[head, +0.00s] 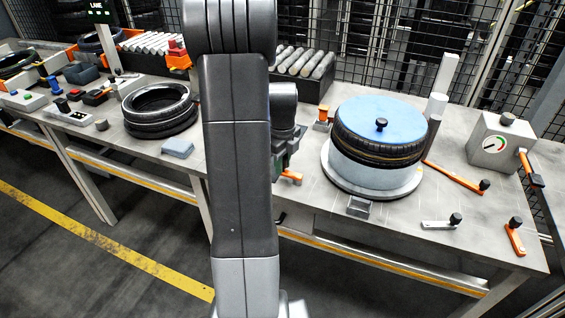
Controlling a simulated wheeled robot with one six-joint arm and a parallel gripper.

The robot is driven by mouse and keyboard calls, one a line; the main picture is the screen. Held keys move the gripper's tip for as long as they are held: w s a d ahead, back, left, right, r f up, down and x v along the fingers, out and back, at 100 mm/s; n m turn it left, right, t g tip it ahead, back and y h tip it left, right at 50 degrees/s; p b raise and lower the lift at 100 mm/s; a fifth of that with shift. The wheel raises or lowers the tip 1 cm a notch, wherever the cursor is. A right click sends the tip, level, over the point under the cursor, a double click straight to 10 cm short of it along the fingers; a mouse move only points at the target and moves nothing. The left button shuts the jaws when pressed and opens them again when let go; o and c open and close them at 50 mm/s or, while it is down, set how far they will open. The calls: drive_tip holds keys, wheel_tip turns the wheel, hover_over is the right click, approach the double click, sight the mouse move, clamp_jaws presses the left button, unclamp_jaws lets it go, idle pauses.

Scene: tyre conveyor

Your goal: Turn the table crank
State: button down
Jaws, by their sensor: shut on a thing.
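My gripper (288,164) is just left of the round turntable (335,190), low over the bench. It is shut at an orange crank arm (292,178), of which only a short piece shows below the jaws. The knob and the exact grip are hidden by the gripper and my arm. The turntable bears a pale drum with a black tyre (375,152) around it. A blue disc (383,118) with a black knob lies on top.
A long orange crank (455,177), a white crank (440,224) and a short orange crank (515,236) lie to the right. A gauge box (492,143) stands behind them. Stacked tyres (158,110) and a grey-blue block (178,148) are left of my arm.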

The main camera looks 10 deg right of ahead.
drive_tip(key=shift+s+n, duration=0.1)
drive_tip(key=shift+n, duration=0.2)
